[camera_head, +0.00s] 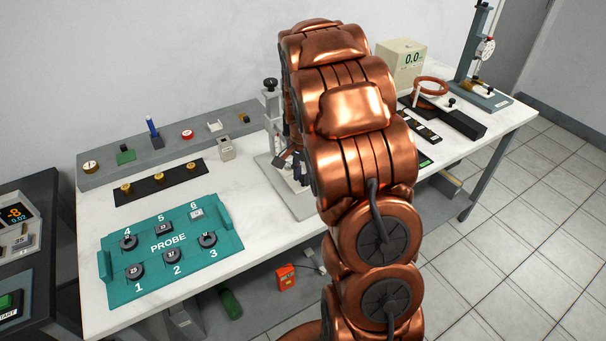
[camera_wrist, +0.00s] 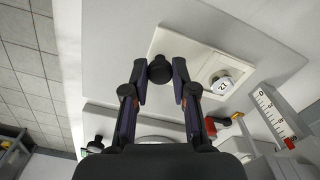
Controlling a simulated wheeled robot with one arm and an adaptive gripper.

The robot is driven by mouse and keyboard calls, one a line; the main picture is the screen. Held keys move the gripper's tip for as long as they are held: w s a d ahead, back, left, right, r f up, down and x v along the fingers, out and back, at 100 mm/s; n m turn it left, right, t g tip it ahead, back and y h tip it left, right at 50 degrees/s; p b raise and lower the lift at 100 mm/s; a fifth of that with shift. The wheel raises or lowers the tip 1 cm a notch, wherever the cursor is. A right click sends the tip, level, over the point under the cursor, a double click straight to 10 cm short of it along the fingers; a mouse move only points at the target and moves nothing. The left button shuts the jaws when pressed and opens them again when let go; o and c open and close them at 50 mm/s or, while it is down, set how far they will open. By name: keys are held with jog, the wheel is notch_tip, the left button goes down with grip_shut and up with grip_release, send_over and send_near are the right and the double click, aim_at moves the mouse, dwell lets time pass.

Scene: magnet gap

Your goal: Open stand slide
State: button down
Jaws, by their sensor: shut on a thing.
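The stand (camera_head: 272,115), a grey upright with a black top knob, is on the white table just left of my arm, which hides part of it. My gripper (camera_head: 291,162) is low beside the stand and mostly hidden in the head view. In the wrist view, my gripper (camera_wrist: 162,88) has its two fingertips closed on a round black knob (camera_wrist: 160,68). The knob sits at the edge of a cream plate (camera_wrist: 190,48). A round piece marked 27 (camera_wrist: 221,84) sits on that plate. A scale post (camera_wrist: 272,112) stands to the right.
A teal PROBE tray (camera_head: 170,262) with several numbered pieces lies at the front left. A black strip with brass pieces (camera_head: 160,185) and a grey rack (camera_head: 170,148) lie behind it. A dial-gauge stand (camera_head: 487,90) and a meter box (camera_head: 400,65) are on the right.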

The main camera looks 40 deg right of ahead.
dwell(0.4)
jog(key=s+b, duration=0.1)
jog(key=s, duration=0.2)
jog(key=s+b, duration=0.1)
jog(key=s, duration=0.3)
jog(key=s+a+b, duration=0.1)
jog(key=s, duration=0.3)
jog(key=shift+b, duration=0.4)
jog(key=c, duration=0.9)
grip_release()
notch_tip(320, 180, up, 12)
